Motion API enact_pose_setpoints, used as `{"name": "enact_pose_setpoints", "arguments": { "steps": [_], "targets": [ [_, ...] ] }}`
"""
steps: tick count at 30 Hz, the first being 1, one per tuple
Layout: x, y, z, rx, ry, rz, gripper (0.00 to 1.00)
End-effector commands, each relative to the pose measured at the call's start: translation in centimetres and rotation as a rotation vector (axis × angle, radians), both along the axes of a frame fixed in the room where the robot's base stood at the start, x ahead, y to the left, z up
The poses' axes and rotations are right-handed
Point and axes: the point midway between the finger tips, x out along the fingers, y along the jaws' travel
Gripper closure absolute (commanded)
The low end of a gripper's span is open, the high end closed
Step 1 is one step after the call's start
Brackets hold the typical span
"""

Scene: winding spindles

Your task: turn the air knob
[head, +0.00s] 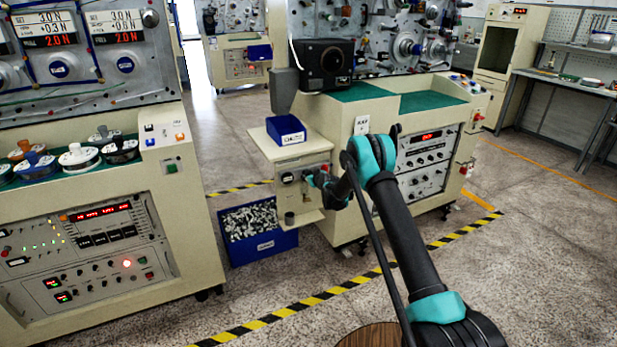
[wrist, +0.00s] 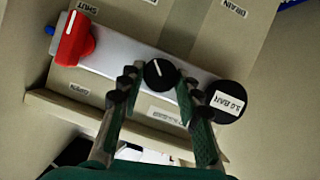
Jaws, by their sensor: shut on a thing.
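The air knob (wrist: 161,74) is a small round black knob with a white pointer line, on a grey bar across a beige panel. In the wrist view the two ribbed fingers of my gripper (wrist: 158,82) are on either side of it, closed on it. The pointer line tilts slightly to the left of upright in the picture. In the head view my gripper (head: 313,178) is at the front of the small cabinet (head: 290,160) beside the main machine; the knob cannot be told apart there.
A red handle (wrist: 75,40) sits left of the knob, near a SHUT label. A round black gauge (wrist: 228,101) labelled BAR is close on the right. A blue bin (head: 262,250) of small parts stands below on the floor. A blue tray (head: 286,130) sits on the cabinet.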

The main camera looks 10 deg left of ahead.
Motion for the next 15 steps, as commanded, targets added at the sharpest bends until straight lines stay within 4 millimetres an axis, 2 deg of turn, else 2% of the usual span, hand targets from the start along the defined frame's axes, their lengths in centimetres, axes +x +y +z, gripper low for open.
{"name": "enact_pose_setpoints", "arguments": {
  "steps": [8,15],
  "targets": [
    [0.01,-0.02,0.02,0.015,0.010,0.000,0.95],
    [0.07,-0.12,0.02,0.100,0.068,0.000,0.95]
  ]
}}
